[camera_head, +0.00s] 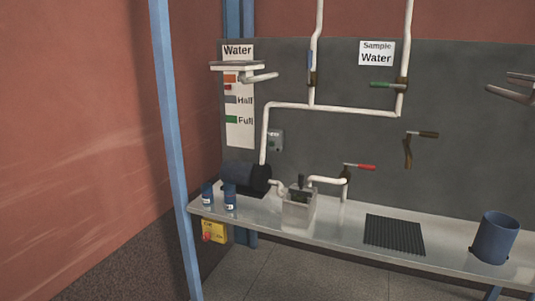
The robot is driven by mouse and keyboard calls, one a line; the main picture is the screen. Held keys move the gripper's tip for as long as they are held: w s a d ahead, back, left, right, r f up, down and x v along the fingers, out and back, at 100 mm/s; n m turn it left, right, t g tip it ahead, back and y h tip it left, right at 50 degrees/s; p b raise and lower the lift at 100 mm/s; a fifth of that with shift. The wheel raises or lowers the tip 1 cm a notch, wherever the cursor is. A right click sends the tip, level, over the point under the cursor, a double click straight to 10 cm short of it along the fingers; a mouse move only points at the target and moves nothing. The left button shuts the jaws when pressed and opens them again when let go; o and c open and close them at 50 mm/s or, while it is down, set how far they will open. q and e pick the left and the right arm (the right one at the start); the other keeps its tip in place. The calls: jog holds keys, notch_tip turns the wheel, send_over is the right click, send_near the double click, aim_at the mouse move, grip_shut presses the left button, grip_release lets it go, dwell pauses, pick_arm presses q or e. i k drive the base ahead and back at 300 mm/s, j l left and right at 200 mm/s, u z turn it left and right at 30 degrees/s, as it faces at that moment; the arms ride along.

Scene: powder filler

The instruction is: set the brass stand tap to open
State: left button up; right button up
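A brass-coloured tap (408,152) is on the dark grey panel, right of the middle. Its body hangs down and its dark brown lever points right, about level. Another small tap has a red lever (360,167) pointing right, beside a white pipe end above the bench. I cannot tell for certain which of them is the stand tap.
A green-handled valve (385,85) and a blue-handled valve (310,62) sit on white pipes. The bench (335,238) carries a dark motor (245,177), a clear box (299,208), a black ribbed mat (394,235) and a blue container (494,238). A blue post (172,130) stands at left.

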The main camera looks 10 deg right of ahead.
aim_at(433, 135)
jog(key=z, duration=1.45)
jog(key=i, duration=0.1)
